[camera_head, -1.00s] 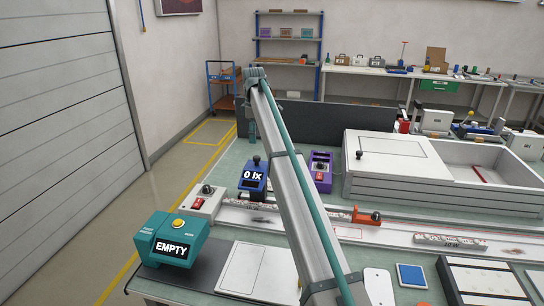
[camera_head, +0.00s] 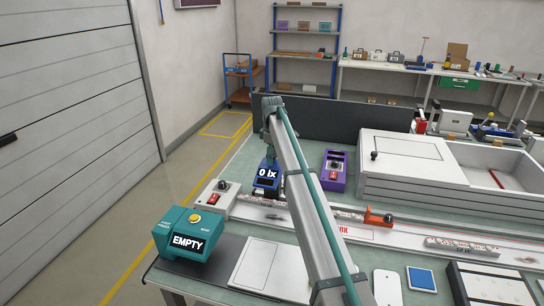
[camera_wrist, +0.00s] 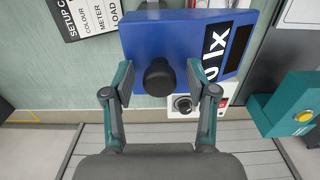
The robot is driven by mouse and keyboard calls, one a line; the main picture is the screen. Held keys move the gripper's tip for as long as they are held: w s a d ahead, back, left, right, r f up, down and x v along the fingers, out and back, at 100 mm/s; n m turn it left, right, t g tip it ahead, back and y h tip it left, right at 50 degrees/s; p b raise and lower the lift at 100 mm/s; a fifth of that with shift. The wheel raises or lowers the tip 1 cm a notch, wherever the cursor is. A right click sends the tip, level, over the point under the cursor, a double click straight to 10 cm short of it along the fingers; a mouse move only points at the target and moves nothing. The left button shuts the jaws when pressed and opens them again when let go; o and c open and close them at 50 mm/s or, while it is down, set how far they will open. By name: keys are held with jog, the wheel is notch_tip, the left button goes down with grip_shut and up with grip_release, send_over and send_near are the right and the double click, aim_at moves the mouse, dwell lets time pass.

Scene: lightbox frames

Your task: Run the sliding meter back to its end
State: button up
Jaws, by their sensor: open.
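The sliding meter is a blue box (camera_head: 267,181) with a "0 lx" display, standing at the left end of the long white rail (camera_head: 340,231). In the wrist view the blue meter (camera_wrist: 200,25) fills the upper middle, with its black round knob (camera_wrist: 160,77) facing the camera. My gripper (camera_wrist: 160,88) is open, one finger on each side of the knob, with gaps between the pads and the knob. In the head view my gripper (camera_head: 269,150) is right above the meter and hides its knob.
A grey box with a red switch (camera_head: 222,198) and a teal box reading "EMPTY" (camera_head: 190,232) stand near the meter. A purple box (camera_head: 334,171) is behind the rail. An orange carriage (camera_head: 378,217) sits further right on the rail.

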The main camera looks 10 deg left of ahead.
grip_shut()
dwell(0.3)
jog(key=shift+s, duration=0.1)
